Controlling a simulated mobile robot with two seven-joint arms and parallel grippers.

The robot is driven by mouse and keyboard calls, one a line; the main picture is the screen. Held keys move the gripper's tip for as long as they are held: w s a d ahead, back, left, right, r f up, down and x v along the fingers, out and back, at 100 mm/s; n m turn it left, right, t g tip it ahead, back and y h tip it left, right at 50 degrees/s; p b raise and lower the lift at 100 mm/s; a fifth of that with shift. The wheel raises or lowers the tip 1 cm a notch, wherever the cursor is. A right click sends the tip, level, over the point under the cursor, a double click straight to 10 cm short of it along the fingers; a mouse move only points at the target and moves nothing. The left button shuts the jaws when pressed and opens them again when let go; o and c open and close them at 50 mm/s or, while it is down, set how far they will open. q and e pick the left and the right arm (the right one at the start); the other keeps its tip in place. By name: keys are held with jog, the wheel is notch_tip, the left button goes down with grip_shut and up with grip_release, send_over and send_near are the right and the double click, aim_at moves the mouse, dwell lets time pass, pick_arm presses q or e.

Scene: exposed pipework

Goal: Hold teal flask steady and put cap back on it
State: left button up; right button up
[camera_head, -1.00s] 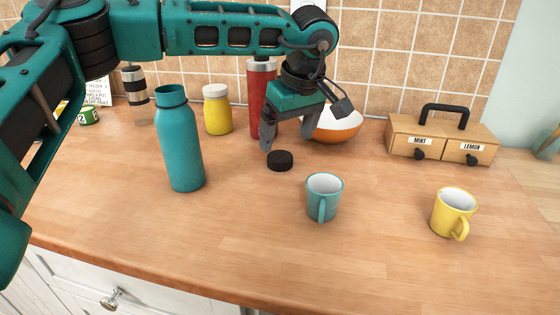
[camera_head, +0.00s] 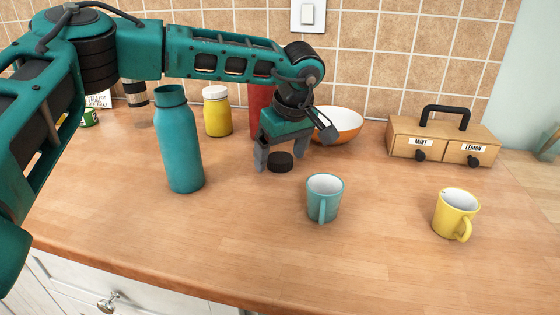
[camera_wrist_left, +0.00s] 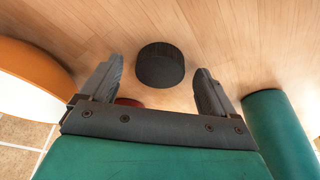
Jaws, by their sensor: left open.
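The teal flask (camera_head: 180,145) stands upright and uncapped on the counter, left of my left gripper. Part of it also shows at the right of the left wrist view (camera_wrist_left: 278,130). The black cap (camera_head: 280,162) lies on the counter between the flask and the teal mug. My left gripper (camera_head: 281,160) is open and low over the counter, with its fingers on either side of the cap. In the left wrist view the cap (camera_wrist_left: 160,65) sits just beyond the gap between the open fingertips (camera_wrist_left: 160,78), and nothing is held. My right gripper is not in view.
A teal mug (camera_head: 324,199) and a yellow mug (camera_head: 456,214) stand in front. Behind are a yellow jar (camera_head: 217,112), a red flask (camera_head: 258,100), an orange bowl (camera_head: 345,124) and a wooden drawer box (camera_head: 442,138).

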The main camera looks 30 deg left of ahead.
aim_at(282, 158)
pick_arm(q)
jog(key=c, duration=1.1)
jog(key=shift+r, duration=0.1)
notch_tip(282, 158, up, 20)
jog(key=p, duration=0.3)
jog(key=shift+p, duration=0.3)
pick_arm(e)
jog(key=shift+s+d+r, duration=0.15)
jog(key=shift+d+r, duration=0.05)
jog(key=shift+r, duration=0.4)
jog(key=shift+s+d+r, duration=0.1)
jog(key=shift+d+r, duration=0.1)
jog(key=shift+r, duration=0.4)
